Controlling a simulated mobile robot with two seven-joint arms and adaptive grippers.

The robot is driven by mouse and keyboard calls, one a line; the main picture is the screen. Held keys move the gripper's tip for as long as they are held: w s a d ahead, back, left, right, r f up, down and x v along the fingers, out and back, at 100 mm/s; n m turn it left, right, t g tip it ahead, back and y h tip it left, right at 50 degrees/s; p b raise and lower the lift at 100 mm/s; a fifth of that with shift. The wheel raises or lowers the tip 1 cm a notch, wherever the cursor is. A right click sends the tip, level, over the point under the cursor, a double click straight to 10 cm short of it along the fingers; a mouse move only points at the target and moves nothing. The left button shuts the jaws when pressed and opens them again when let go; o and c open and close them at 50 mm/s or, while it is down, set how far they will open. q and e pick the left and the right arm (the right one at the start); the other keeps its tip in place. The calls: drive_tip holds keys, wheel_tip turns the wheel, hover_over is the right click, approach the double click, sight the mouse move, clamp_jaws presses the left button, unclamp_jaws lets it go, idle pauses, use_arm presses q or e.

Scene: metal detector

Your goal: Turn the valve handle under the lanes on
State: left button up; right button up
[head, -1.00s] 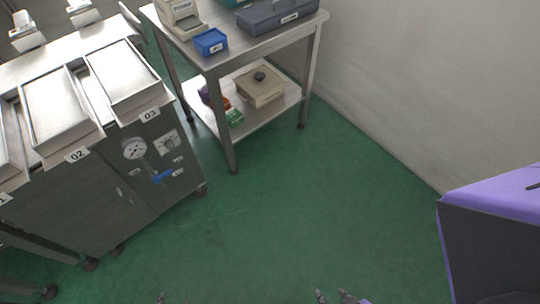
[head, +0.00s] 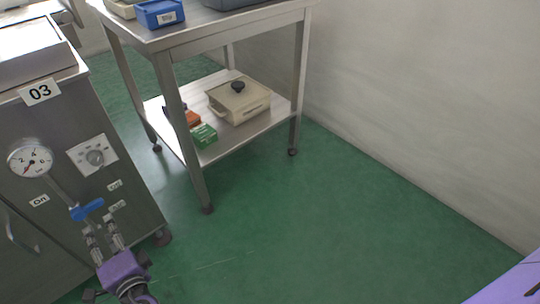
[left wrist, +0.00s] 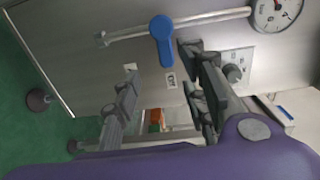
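The blue valve handle (head: 87,209) sits on the pipe below the gauge, on the front of the cabinet under lane 03. In the head view it slants, its right end higher. My left gripper (head: 103,232) reaches up from below, its fingertips just under the handle. In the left wrist view the handle (left wrist: 162,40) hangs down from the pipe. There my left gripper (left wrist: 158,68) is open, fingers spread either side of the handle's lower end, with nothing visible between them. Contact cannot be told. My right gripper is not in view.
A round gauge (head: 30,160) and a knob plate (head: 93,156) are on the cabinet near the valve. An ON label (head: 39,200) is left of the handle. A steel table (head: 190,50) stands to the right. The green floor (head: 300,230) is clear.

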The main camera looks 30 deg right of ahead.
sight(96, 206)
use_arm(q)
drive_tip(key=shift+d+r+b+x, duration=0.15)
drive_tip(key=shift+b+x, duration=0.1)
drive_tip(key=shift+x, duration=1.2)
drive_tip(key=shift+d+r+b+x, duration=0.1)
drive_tip(key=shift+b+x, duration=0.15)
drive_tip(key=shift+x, duration=1.25)
drive_tip(key=shift+d+r+b+x, duration=0.15)
drive_tip(key=shift+b+x, duration=0.1)
drive_tip(key=shift+x, duration=1.2)
drive_tip(key=shift+w+a, duration=0.1)
drive_tip(key=c, duration=0.8)
drive_tip(key=shift+f, duration=0.1)
clamp_jaws()
